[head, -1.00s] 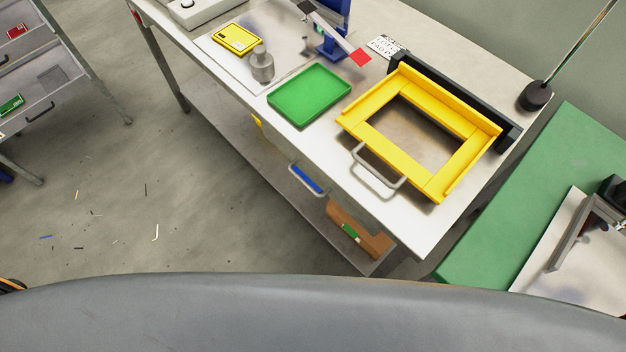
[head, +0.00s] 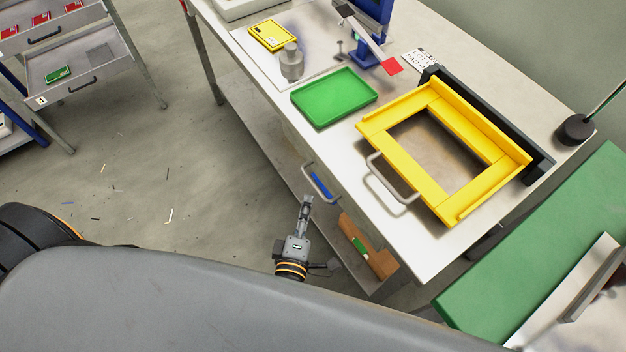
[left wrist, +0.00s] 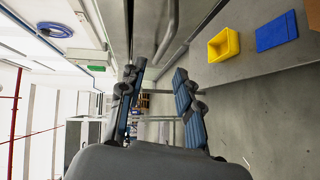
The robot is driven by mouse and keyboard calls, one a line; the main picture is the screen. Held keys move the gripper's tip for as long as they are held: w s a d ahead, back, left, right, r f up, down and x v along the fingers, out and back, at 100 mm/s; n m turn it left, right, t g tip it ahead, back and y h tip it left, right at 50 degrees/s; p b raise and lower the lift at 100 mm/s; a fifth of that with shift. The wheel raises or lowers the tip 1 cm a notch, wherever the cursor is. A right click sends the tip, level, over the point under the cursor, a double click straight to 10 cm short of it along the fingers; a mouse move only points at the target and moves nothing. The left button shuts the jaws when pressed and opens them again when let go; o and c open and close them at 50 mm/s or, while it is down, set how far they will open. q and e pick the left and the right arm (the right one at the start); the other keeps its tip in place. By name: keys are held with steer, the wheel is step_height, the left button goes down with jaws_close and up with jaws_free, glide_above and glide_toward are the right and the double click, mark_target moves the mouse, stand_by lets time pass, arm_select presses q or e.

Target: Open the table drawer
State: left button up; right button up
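The table (head: 425,255) has a white top. Under its front edge a grey bar handle (head: 308,180) marks the drawer, whose front is mostly hidden from above. The drawer looks shut, though the steep view makes this hard to judge. My left gripper (head: 306,200) is in front of the table, its fingers pointing to the handle and just short of it. In the left wrist view the two fingers of the left gripper (left wrist: 155,78) stand apart with nothing between them. A grey bar (left wrist: 168,35), seemingly the handle, runs beyond the fingertips. My right gripper is in neither view.
A yellow frame (head: 475,200) with its own handle and a green tray (head: 330,98) sit on the tabletop. A brown block (head: 375,255) lies on the lower shelf. A green surface (head: 540,230) stands at right. The floor left is mostly clear.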

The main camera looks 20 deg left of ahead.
mark_target(312, 185)
arm_select(q)
steer(key=w, duration=0.5)
steer(key=w+a+f, duration=0.1)
steer(key=w, duration=0.2)
steer(key=shift+w+f+p, duration=0.1)
steer(key=shift+w+p, duration=0.05)
steer(key=shift+p, duration=0.2)
jaws_close()
